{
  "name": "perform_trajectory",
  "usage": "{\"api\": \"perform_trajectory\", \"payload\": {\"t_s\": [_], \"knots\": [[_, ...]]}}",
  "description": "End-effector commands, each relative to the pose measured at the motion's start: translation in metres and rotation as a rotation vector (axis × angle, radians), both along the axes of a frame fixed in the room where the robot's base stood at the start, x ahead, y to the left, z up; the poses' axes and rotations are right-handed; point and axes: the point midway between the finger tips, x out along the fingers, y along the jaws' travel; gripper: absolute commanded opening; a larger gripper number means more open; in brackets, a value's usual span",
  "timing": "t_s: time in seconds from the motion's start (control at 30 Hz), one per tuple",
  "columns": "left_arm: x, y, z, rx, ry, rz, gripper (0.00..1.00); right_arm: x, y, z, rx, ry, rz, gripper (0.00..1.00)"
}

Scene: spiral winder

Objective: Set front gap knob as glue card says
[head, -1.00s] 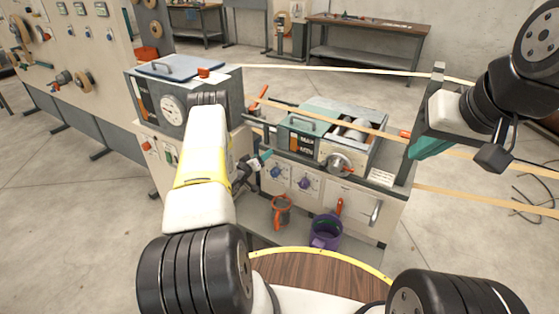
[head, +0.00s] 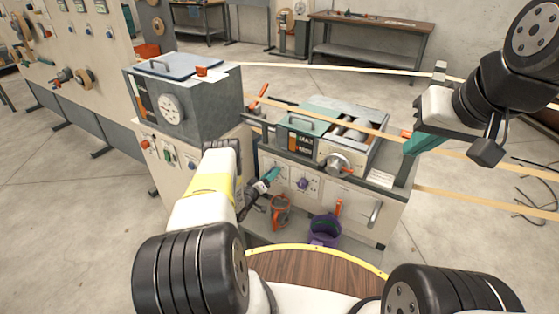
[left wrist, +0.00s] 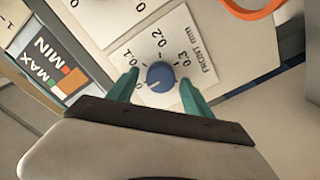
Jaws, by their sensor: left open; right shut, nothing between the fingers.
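The blue front gap knob (left wrist: 160,75) sits on a white dial plate (left wrist: 172,40) marked FRONT mm, with 0, 0.1, 0.2 and 0.3. Its pale pointer mark appears to face near 0. My left gripper (left wrist: 160,92) is open, with one teal finger on each side of the knob; I cannot tell whether they touch it. In the head view my left gripper (head: 268,178) is at the machine's front panel and hides part of the dial there. My right gripper (head: 422,144) is shut and empty above the machine's right end. A small white card (head: 381,178) has text too small to read.
A second knob (head: 303,183) is just right of my left gripper in the head view. A purple bucket (head: 325,230) and an orange-handled pot (head: 281,210) stand below the panel. A MAX/MIN label (left wrist: 50,65) is beside the dial. Paper strips (head: 460,195) cross at the right.

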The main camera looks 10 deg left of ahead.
Motion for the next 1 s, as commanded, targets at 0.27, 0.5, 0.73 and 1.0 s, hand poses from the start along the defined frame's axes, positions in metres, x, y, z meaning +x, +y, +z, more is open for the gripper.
{"api": "perform_trajectory", "payload": {"t_s": [0.27, 0.5, 0.73, 1.0], "knots": [[0.0039, -0.0015, -0.0002, -0.001, 0.001, 0.001, 0.59, 0.0, 0.0, 0.0, 0.0, 0.0, 0.0, 0.0], [0.0038, -0.0014, -0.0001, -0.001, 0.001, 0.001, 0.21, 0.0, 0.0, 0.0, 0.0, 0.0, 0.0, 0.0], [0.0037, -0.0013, -0.0001, 0.002, 0.0, 0.001, 0.0, 0.0, 0.0, 0.0, 0.0, 0.0, 0.0, 0.0], [0.0037, -0.0013, 0.0, 0.062, -0.023, 0.0, 0.0, 0.0, 0.0, 0.0, 0.0, 0.0, 0.0, 0.0]]}}
